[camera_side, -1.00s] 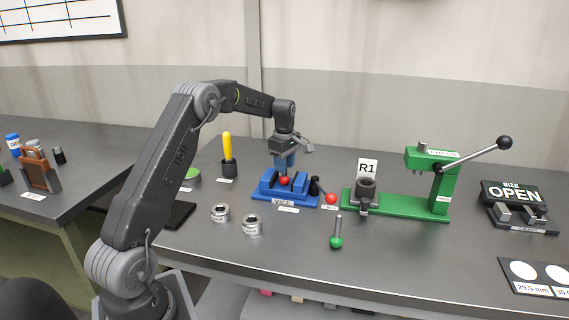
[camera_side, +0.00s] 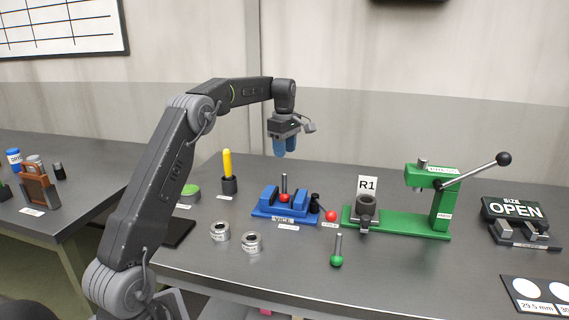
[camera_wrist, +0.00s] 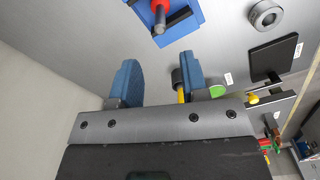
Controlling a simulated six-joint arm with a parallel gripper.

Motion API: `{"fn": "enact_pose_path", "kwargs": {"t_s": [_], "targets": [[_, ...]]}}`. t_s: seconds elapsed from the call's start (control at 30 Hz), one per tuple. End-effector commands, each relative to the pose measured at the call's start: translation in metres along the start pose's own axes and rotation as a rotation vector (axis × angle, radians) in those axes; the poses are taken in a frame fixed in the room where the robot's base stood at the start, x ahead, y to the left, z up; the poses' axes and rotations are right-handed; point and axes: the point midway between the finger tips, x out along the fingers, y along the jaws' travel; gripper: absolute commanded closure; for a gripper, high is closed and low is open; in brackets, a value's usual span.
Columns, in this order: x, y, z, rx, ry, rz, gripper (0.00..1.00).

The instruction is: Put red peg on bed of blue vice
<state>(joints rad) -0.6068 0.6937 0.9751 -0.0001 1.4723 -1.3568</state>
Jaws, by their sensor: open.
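The red peg (camera_side: 285,197) stands upright on the bed of the blue vice (camera_side: 262,211), between its jaws, with its grey shaft pointing up. In the wrist view the red peg (camera_wrist: 160,10) and part of the blue vice (camera_wrist: 196,12) show at the top edge. My gripper (camera_side: 285,150) is open and empty, above the vice and clear of the peg's top. Its two blue fingers (camera_wrist: 160,80) stand apart in the wrist view with nothing between them.
A red ball (camera_side: 331,216) lies at the vice's right. The green press (camera_side: 400,222) stands further right. A green-based peg (camera_side: 337,260) and two metal rings (camera_side: 220,232) are in front. A yellow-handled tool (camera_side: 228,165) stands behind left.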

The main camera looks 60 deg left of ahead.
Motion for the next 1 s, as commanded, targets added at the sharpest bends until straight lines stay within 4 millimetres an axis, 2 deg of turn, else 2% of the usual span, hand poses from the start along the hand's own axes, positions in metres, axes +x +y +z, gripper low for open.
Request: {"fn": "enact_pose_path", "kwargs": {"t_s": [0.17, 0.27, 0.37, 0.5, 0.57, 0.7, 0.87, 1.0], "targets": [[-0.016, -0.002, 0.004, 0.018, 0.001, 0.006, 0.59], [-0.030, -0.013, 0.021, 0.100, 0.006, 0.026, 0.59], [-0.052, -0.035, 0.052, 0.262, 0.017, 0.067, 0.59], [-0.079, -0.087, 0.102, 0.564, 0.046, 0.140, 0.59], [-0.087, -0.113, 0.121, 0.695, 0.061, 0.172, 0.59], [-0.094, -0.178, 0.156, 0.997, 0.104, 0.247, 0.59], [-0.084, -0.256, 0.181, 1.338, 0.167, 0.333, 0.59], [-0.061, -0.316, 0.190, 1.610, 0.231, 0.403, 0.59]]}}
